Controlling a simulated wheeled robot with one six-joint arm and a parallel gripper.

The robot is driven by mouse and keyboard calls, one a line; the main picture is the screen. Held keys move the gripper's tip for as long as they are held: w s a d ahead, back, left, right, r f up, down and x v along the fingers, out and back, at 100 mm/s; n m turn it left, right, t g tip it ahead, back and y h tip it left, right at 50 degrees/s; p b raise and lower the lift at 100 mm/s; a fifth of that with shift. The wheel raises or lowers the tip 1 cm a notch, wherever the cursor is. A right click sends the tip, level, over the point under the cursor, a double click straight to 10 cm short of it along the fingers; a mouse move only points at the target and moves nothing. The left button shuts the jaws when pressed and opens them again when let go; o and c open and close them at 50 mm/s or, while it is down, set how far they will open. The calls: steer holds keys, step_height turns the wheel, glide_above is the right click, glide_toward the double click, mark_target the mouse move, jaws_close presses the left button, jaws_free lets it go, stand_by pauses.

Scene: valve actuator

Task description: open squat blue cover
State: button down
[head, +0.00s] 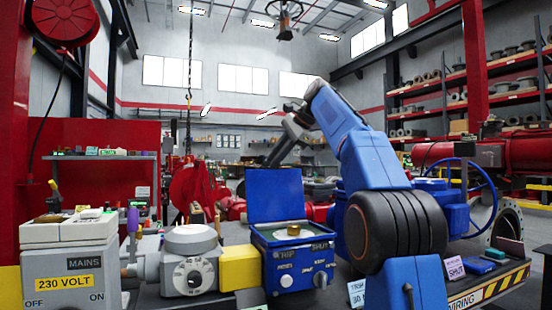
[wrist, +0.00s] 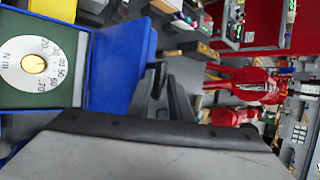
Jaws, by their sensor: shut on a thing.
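The squat blue cover (head: 275,195) stands raised, roughly upright, at the back of a blue box (head: 295,270) marked TRIP and SHUT. Under it a dark green panel with a brass knob (head: 293,231) is exposed. In the wrist view the cover (wrist: 118,62) runs beside the white Nm dial (wrist: 35,64) with its yellow knob. My gripper (head: 273,162) is at the cover's top edge, reaching down from the upper right. In the wrist view my gripper (wrist: 163,98) is shut on the cover's edge; the exact contact is partly hidden.
A yellow block (head: 240,268) and a grey round-dial unit (head: 190,262) stand left of the box, then a grey 230 VOLT mains box (head: 70,265). My blue arm fills the right side close by. A blue handwheel (head: 480,195) is further right.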

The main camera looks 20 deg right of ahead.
steer(key=shift+r, duration=0.25)
steer(key=c, duration=1.8)
jaws_free()
steer(key=shift+o, duration=0.2)
steer(key=shift+f, duration=0.15)
steer(key=shift+s, duration=0.1)
